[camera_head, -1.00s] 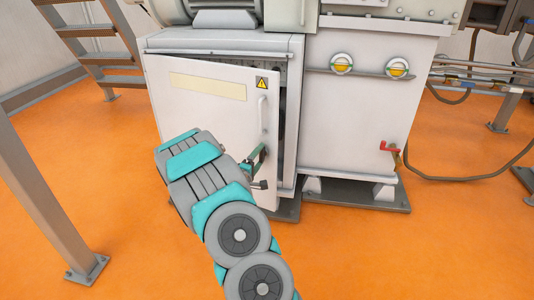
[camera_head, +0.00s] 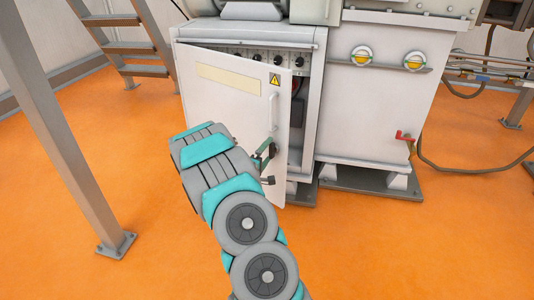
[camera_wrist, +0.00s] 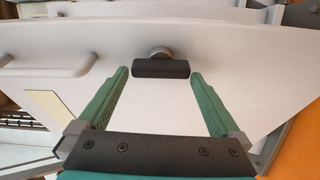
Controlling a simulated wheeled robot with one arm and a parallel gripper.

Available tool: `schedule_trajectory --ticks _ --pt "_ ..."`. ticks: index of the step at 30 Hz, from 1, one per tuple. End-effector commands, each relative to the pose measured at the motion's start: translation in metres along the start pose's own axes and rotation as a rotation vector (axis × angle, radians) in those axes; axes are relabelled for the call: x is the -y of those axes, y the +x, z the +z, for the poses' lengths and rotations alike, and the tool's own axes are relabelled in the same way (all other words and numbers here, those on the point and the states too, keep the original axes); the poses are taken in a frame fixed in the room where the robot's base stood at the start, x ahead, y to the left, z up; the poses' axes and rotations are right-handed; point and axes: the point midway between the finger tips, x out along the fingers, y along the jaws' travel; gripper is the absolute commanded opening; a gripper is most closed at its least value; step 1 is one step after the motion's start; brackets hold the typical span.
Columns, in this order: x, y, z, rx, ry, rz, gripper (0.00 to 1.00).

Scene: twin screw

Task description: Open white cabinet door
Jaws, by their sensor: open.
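The white cabinet door (camera_head: 225,100) stands ajar, hinged at its left, with its right edge swung out from the frame. It has a pale label strip, a yellow warning sign and a white bar handle (camera_head: 273,111). My gripper (camera_head: 266,164) is at the door's lower right front. In the wrist view the gripper (camera_wrist: 158,85) is open, its green fingers on either side of a black latch knob (camera_wrist: 160,68) on the door. The fingers look apart from the knob. The white handle also shows in the wrist view (camera_wrist: 48,66).
Inside the cabinet (camera_head: 312,100), dark knobs and a red part show through the gap. A white tank (camera_head: 375,110) with a red valve lever (camera_head: 404,136) stands to the right. A grey post (camera_head: 65,130) and stairs (camera_head: 130,45) are at left. Orange floor in front is clear.

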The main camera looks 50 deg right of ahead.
Motion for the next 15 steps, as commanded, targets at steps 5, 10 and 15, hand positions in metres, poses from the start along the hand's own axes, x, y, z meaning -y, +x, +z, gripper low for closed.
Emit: schedule_trajectory --ticks 5,10,15 --pt "0.001 -0.001 0.001 0.002 0.000 -0.001 1.00" --pt "0.000 -0.017 -0.001 0.000 0.000 0.001 1.00" --pt "0.002 -0.044 -0.001 -0.001 -0.002 -0.002 1.00"
